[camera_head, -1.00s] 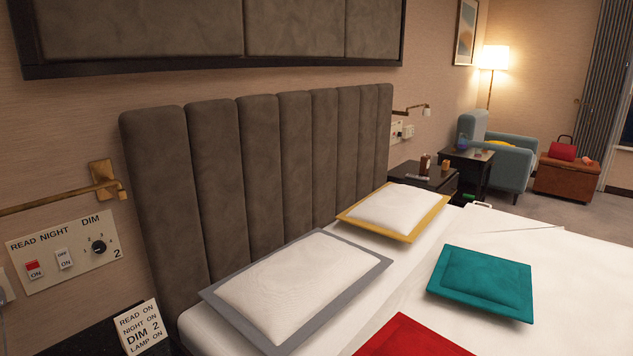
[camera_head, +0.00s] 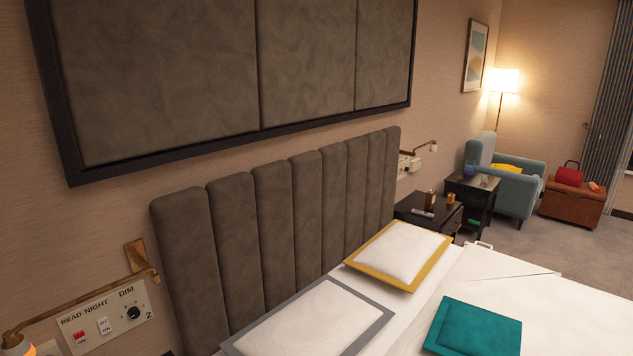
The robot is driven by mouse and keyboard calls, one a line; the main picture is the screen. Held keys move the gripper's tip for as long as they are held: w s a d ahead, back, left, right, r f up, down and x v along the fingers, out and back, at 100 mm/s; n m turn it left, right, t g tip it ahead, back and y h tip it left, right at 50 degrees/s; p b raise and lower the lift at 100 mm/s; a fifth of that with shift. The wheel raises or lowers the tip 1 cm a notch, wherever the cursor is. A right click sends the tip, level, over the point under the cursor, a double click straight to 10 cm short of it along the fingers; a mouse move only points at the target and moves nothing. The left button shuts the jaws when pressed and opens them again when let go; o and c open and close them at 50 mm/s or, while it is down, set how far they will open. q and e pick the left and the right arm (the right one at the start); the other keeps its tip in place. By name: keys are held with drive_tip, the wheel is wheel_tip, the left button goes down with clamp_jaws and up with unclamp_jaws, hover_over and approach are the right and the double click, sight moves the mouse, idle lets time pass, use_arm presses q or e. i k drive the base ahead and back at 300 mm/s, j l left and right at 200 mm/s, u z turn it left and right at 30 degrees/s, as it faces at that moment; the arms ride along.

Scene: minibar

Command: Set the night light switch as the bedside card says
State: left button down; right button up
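The switch panel (camera_head: 108,318) is a cream plate on the wall at the lower left, left of the headboard. Its night switch (camera_head: 104,326) is a white rocker under the word NIGHT, with OFF above and ON below; which side is pressed is too small to tell. The read switch (camera_head: 80,338) to its left shows a red patch above ON. The dim dial (camera_head: 134,313) is a black knob at the right, with a 2 printed below it. The bedside card is out of view now; a second ago it read READ ON, NIGHT ON, DIM 2, LAMP ON. Neither gripper is in view.
A brass lamp arm (camera_head: 75,307) reaches across the wall in front of the panel's upper edge, with its lit lamp head (camera_head: 17,341) at the lower left corner. The padded headboard (camera_head: 290,225) and the bed with pillows fill the middle. Grey floor (camera_head: 560,262) is open at the right.

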sight(104, 323)
drive_tip(key=u, duration=1.3)
